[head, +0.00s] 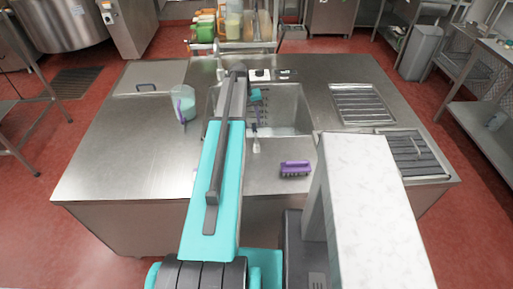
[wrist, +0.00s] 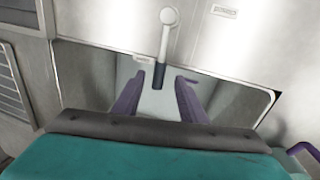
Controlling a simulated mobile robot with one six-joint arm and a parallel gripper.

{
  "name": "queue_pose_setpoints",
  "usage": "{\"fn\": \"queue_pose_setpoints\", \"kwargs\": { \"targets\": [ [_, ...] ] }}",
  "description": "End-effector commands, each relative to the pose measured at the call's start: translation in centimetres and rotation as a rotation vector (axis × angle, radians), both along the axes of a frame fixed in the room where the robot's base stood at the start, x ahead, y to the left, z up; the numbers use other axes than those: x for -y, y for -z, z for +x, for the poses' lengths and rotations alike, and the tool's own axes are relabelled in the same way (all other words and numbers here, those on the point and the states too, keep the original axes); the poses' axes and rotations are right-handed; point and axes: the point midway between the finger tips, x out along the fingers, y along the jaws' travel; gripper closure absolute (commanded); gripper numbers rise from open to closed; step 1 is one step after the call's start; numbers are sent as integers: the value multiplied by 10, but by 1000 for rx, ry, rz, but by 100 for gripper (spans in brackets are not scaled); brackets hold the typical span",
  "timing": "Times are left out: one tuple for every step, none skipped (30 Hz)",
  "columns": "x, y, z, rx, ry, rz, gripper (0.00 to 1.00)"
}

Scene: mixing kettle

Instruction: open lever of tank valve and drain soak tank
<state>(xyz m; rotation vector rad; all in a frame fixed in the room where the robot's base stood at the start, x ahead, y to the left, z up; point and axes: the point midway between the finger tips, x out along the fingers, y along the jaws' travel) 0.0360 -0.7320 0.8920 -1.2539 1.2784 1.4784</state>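The tank valve lever (head: 256,146) sits at the near rim of the sunken soak tank (head: 290,100). In the wrist view the lever (wrist: 169,16) has a pale round head and arm, and a dark grip (wrist: 159,76) pointing down in the picture, over the tank. My gripper (head: 257,127) has a teal body and purple fingers. It hangs over the tank beyond the lever. In the wrist view my gripper (wrist: 158,84) is open, with the dark grip between its fingertips and visible gaps on both sides. I cannot tell how their depths compare.
A jug (head: 185,103) with blue-green liquid and a purple handle stands left of the tank. A purple brush (head: 295,168) lies at the near right. Slotted drain panels (head: 362,104) are on the right. The left counter (head: 115,150) is mostly clear.

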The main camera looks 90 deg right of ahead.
Motion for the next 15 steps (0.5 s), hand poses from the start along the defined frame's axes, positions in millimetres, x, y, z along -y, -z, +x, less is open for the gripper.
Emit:
{"fn": "queue_pose_setpoints", "kwargs": {
  "targets": [
    [0,-6,1,0,0,-1,62],
    [0,-9,1,0,0,-1,62],
    [0,-12,2,0,0,-1,62],
    [0,-14,2,0,0,0,62],
    [-1,-16,3,0,0,0,62],
    [-1,-19,4,0,0,0,62],
    [-1,-22,4,0,0,0,62],
    [-1,-24,4,0,0,0,62],
    [-1,-27,5,0,0,0,62],
    [-1,-30,5,0,0,0,62],
    [-1,-32,6,0,0,0,62],
    [-1,-35,6,0,0,0,62],
    [-1,-37,7,0,0,0,62],
    [-1,-40,7,0,0,0,62],
    [-1,-42,8,0,0,0,62]
  ]
}}
